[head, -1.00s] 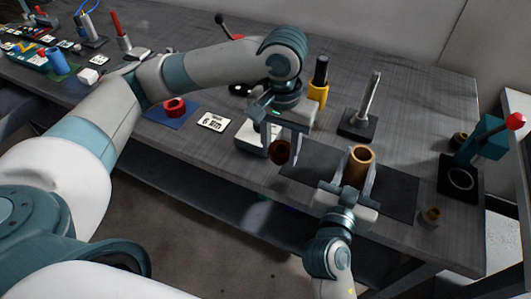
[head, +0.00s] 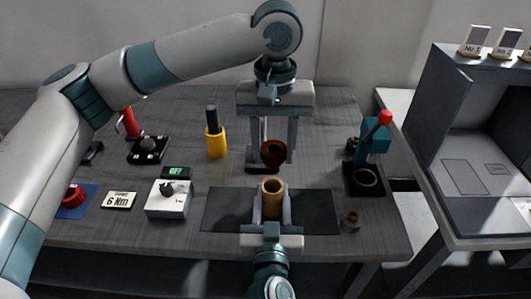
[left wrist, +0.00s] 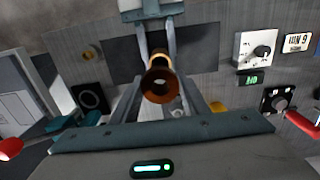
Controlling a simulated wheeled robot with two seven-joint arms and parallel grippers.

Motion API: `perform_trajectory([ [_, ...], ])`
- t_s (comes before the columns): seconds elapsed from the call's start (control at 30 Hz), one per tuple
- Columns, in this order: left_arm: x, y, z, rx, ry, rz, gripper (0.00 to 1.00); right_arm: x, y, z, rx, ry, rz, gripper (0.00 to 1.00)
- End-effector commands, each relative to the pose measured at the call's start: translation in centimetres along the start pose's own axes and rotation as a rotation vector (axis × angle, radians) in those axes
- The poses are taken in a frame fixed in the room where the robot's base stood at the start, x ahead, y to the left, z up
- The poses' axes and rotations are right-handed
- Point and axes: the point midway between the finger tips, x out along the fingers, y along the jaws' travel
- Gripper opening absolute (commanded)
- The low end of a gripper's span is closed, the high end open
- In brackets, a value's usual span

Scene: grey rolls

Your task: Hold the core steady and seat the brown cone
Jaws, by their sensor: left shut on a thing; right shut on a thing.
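The core (head: 272,200) is a tan hollow cylinder standing upright over the dark mat. My right gripper (head: 272,207) is shut on it from the front, one finger on each side. The brown cone (head: 273,153) is in my left gripper (head: 273,158), which is shut on it and points down. In the head view the cone shows just above the core's open top, with a visible gap. In the left wrist view the cone (left wrist: 160,86) lies between the left fingers and overlaps the core behind it, hiding much of it.
The dark mat (head: 225,212) lies under the core. A white box with a knob (head: 167,200) stands left of it, a yellow holder (head: 215,142) behind left. A teal press with a red knob (head: 372,140) and a small brass ring (head: 352,219) are right. A grey cabinet (head: 450,130) stands far right.

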Motion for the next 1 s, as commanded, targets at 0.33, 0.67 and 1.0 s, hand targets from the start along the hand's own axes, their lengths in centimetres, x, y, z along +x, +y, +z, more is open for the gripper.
perform_trajectory([
  [0.33,0.1,-0.1,0.0,0.000,0.000,-0.001,0.10,0.0,0.0,0.0,0.000,0.000,0.000,0.16],
  [0.67,1.8,0.0,0.0,-0.001,0.000,0.000,0.10,0.0,0.0,0.0,0.000,0.000,0.000,0.16],
  [1.0,4.4,-0.1,0.1,0.000,-0.001,-0.001,0.10,0.0,0.0,0.0,0.000,0.000,0.000,0.16],
])
